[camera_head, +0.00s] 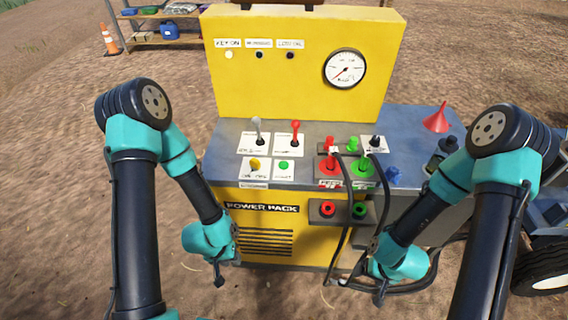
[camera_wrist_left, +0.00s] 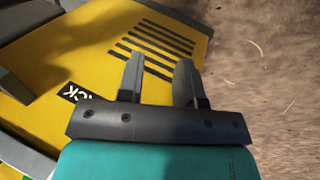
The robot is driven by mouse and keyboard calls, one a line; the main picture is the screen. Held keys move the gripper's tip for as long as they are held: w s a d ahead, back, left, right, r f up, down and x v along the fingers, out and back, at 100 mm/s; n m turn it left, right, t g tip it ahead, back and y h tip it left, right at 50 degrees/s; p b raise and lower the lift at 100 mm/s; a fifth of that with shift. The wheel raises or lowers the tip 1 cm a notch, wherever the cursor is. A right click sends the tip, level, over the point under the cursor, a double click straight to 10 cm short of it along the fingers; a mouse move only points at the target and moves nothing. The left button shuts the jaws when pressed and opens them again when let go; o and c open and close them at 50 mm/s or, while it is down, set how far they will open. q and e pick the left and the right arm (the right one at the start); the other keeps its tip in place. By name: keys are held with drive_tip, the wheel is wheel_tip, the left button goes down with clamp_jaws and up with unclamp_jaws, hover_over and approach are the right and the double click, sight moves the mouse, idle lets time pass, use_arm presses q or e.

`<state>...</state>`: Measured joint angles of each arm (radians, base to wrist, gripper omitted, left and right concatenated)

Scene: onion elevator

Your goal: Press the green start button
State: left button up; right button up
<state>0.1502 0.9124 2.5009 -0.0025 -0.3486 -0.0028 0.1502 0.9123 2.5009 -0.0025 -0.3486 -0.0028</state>
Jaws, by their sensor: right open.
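The green start button (camera_head: 284,165) sits on a white label on the grey top of the yellow power pack (camera_head: 300,60). A yellow knob (camera_head: 254,164) is on the label just left of it. My left gripper (camera_head: 219,278) is low in front of the machine, below and left of the button and apart from it. In the left wrist view my left gripper (camera_wrist_left: 158,75) shows two fingers apart with nothing between them. My right gripper (camera_head: 358,290) is open, low in front of the machine at the right, near dark hoses.
A grey lever (camera_head: 259,131) and a red lever (camera_head: 295,131) stand just behind the button. Red and green hose couplings (camera_head: 345,167) are to its right, with hoses hanging down the front. A gauge (camera_head: 345,68) is on the back panel.

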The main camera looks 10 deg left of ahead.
use_arm(q)
clamp_jaws()
idle(1.2)
